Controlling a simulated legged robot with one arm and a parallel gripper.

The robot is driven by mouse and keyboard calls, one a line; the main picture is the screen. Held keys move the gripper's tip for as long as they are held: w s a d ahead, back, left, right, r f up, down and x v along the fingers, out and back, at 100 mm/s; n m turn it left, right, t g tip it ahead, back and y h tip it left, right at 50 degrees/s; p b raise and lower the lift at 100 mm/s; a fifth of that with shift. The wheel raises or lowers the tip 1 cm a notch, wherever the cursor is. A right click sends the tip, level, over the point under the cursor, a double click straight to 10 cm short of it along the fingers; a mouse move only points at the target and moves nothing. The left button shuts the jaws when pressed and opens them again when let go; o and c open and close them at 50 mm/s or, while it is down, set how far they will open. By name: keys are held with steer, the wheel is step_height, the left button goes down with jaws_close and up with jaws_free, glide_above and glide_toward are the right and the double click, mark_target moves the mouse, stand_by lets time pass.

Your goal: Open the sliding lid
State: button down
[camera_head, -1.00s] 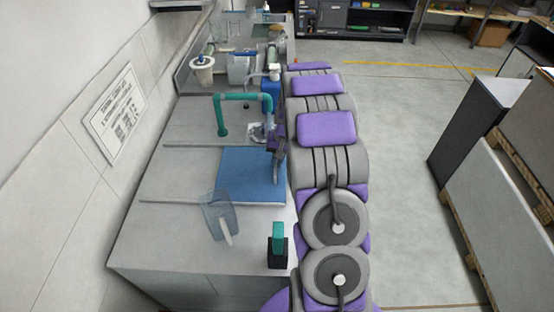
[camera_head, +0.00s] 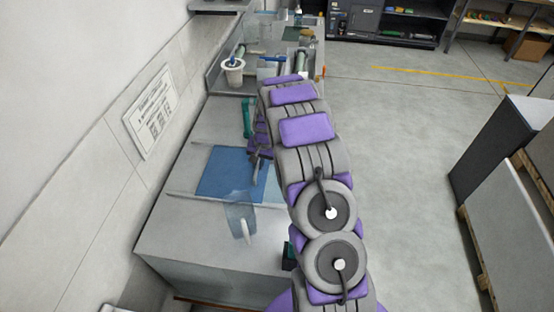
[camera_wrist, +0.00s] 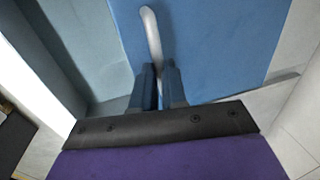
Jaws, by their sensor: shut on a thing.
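The sliding lid is a flat dark blue panel (camera_head: 225,172) on the grey counter, between two thin rails. A paler blue area (camera_head: 273,185) shows to its right, partly behind my arm. In the wrist view, the dark blue panel (camera_wrist: 220,40) fills the upper right, and the paler blue area (camera_wrist: 82,45) lies on the left. A pale curved handle (camera_wrist: 151,35) runs down between my fingers. My gripper (camera_wrist: 158,88) is shut on this handle. In the head view, my gripper (camera_head: 256,170) is at the panel's right edge, and its fingertips are hard to make out.
A clear scoop with a white handle (camera_head: 241,215) lies on the counter in front of the lid. A green bent pipe (camera_head: 246,118) stands behind it. A dark block (camera_head: 289,258) is at the near right, partly hidden. A white cup (camera_head: 232,73) is at the back.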

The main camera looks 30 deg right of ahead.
mark_target(250, 171)
steer(key=shift+w+a+p, duration=0.45)
steer(key=shift+w+a, duration=0.7)
steer(key=shift+a, duration=0.3)
steer(key=c, duration=1.2)
jaws_free()
steer(key=shift+o, duration=0.2)
step_height(250, 171, up, 17)
steer(key=s+d+p, duration=0.2)
steer(key=shift+d, duration=0.4)
